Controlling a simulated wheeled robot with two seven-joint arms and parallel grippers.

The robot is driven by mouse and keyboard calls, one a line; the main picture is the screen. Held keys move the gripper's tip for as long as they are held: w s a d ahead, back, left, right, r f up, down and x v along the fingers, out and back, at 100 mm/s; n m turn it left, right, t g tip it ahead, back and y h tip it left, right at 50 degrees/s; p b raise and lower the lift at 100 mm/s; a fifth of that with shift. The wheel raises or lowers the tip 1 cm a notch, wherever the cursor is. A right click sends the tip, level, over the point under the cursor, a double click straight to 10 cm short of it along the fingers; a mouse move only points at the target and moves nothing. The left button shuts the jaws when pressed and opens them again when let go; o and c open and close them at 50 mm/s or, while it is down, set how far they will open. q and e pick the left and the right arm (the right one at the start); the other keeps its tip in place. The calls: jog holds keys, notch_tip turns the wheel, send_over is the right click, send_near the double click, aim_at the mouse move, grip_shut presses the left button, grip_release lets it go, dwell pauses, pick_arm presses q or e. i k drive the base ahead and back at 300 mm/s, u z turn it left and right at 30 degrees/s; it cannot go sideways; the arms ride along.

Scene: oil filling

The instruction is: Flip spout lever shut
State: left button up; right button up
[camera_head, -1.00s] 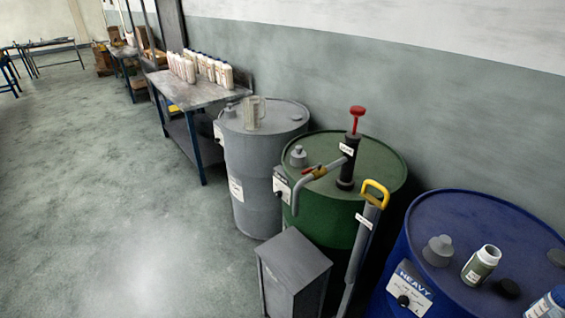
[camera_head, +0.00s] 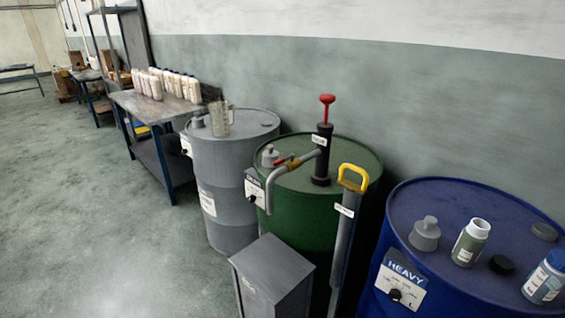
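Neither of my grippers is in view.
A grey drum (camera_head: 232,160) with a clear jug (camera_head: 219,121) stands left. A blue drum (camera_head: 480,215) with open bottle (camera_head: 470,243) stands right. A grey box stand (camera_head: 272,275) and yellow-handled tool (camera_head: 345,225) stand in front. The left floor is clear.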

aim_at(281, 161)
jog(key=z, duration=2.4)
jog(key=k, duration=0.8)
jog(key=u, duration=0.75)
jog(key=i, duration=0.5)
jog(key=u, duration=0.1)
